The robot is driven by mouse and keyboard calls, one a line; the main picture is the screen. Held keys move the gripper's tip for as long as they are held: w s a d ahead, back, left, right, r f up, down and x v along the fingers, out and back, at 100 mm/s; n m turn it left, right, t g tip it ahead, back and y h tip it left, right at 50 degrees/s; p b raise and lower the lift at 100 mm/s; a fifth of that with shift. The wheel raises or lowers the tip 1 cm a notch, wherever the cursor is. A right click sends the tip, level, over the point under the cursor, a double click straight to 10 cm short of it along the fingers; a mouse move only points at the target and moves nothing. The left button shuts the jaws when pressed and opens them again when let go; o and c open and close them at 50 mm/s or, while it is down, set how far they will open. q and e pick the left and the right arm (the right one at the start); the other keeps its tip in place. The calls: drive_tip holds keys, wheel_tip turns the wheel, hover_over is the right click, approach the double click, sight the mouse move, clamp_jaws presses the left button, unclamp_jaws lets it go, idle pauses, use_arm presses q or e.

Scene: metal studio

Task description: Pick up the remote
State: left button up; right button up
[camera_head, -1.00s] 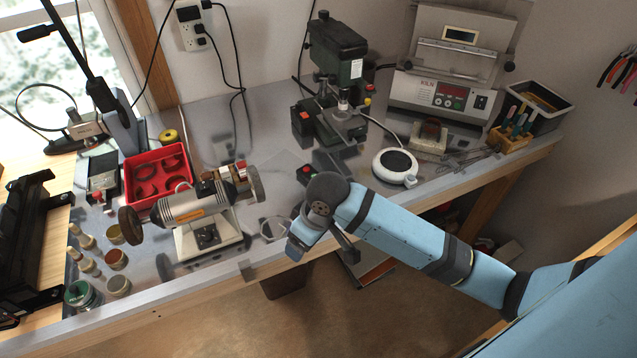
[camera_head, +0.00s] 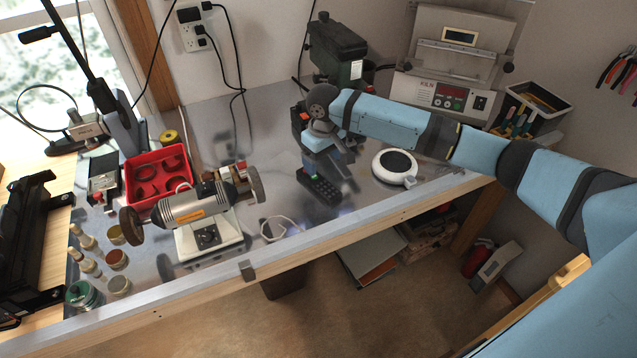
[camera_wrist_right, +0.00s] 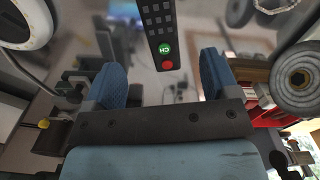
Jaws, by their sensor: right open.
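The remote (camera_head: 320,188) is a dark handset with rows of buttons, lying on the metal workbench (camera_head: 262,178) right of the bench grinder. Its upper end in the head view is hidden behind my right gripper (camera_head: 328,174). In the right wrist view the remote (camera_wrist_right: 159,32) shows a green button and a red button at its near end. It points in between the two blue fingers of my right gripper (camera_wrist_right: 164,80). These fingers are open and apart, with nothing held. My left gripper is not in view.
The grinder (camera_head: 197,212) stands left of the remote, with a red tray (camera_head: 158,178) behind it. A round white device (camera_head: 394,167) sits to the right. A green drill press (camera_head: 338,50) stands behind my right arm. A thin pale loop (camera_head: 275,229) lies near the bench's front edge.

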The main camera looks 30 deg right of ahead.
sight(323, 185)
wheel_tip(323, 185, down, 10)
drive_tip(key=shift+w+r+p, duration=0.15)
drive_tip(key=shift+p, duration=0.45)
drive_tip(key=c, duration=1.1)
